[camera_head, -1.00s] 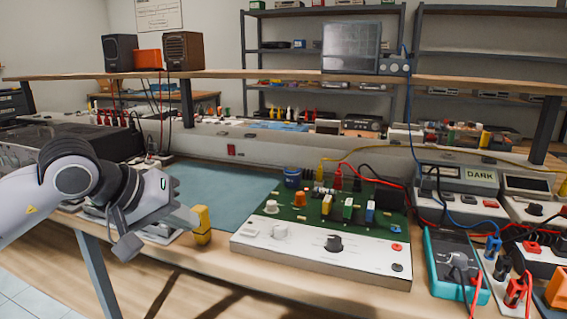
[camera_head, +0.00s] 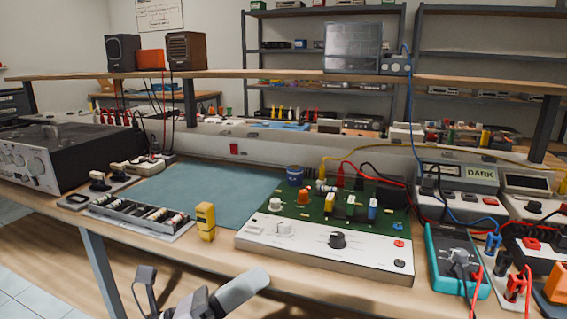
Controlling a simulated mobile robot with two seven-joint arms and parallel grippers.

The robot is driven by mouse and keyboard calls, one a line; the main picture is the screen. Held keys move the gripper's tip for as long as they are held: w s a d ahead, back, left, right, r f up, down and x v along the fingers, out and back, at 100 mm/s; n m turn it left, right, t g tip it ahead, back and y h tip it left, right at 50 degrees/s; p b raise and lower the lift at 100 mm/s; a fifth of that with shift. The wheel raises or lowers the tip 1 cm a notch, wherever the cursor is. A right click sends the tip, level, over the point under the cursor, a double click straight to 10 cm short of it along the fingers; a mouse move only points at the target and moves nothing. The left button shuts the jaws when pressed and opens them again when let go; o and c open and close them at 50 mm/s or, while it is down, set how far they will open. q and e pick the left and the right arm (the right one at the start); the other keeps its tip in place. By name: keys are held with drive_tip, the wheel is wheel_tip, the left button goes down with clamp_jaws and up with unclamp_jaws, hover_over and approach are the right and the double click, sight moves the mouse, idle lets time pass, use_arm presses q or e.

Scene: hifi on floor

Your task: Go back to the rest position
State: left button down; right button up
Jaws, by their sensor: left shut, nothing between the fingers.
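My left gripper (camera_head: 253,280) is low at the bottom edge of the head view, in front of the workbench (camera_head: 330,285). Its fingers are shut and empty, and it touches nothing that I can see. Most of the left arm is cut off below the picture. A small yellow block-like item (camera_head: 205,221) stands upright on the bench, above and left of the gripper and apart from it. My right gripper is not in view.
A green and white circuit trainer board (camera_head: 320,247) sits behind the gripper. A tray of components (camera_head: 140,214), a blue mat (camera_head: 205,187) and a black instrument (camera_head: 70,155) lie left. A teal multimeter (camera_head: 457,262) and cables are right. Floor shows at lower left.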

use_arm(q)
drive_tip(key=s+a+f+n+t+y, duration=0.1)
drive_tip(key=a+f+n+t+y, duration=0.2)
drive_tip(key=f+n, duration=0.45)
drive_tip(key=a+f+n+t+y, duration=0.1)
drive_tip(key=a+f+n+y, duration=0.4)
drive_tip(key=n, duration=0.6)
drive_tip(key=s+a+f+n+t+y, duration=0.1)
drive_tip(key=a+f+n+t+y, duration=0.1)
drive_tip(key=f+n+y, duration=0.5)
drive_tip(key=s+a+f+n+g+y+p, duration=0.1)
drive_tip(key=s+a+f+n+g, duration=0.15)
drive_tip(key=s+f+n, duration=0.4)
drive_tip(key=s+a+f+n+g+y, duration=0.1)
drive_tip(key=s+a+f+n+g, duration=0.1)
drive_tip(key=s+f+n+g, duration=0.35)
wheel_tip(320, 180, up, 12)
drive_tip(key=s+n+t+p, duration=0.1)
drive_tip(key=n+p, duration=0.1)
drive_tip(key=p, duration=1.2)
drive_tip(key=shift+a+t+p, duration=0.35)
drive_tip(key=shift+a+t, duration=0.05)
drive_tip(key=shift+a, duration=0.05)
drive_tip(key=shift+r, duration=0.1)
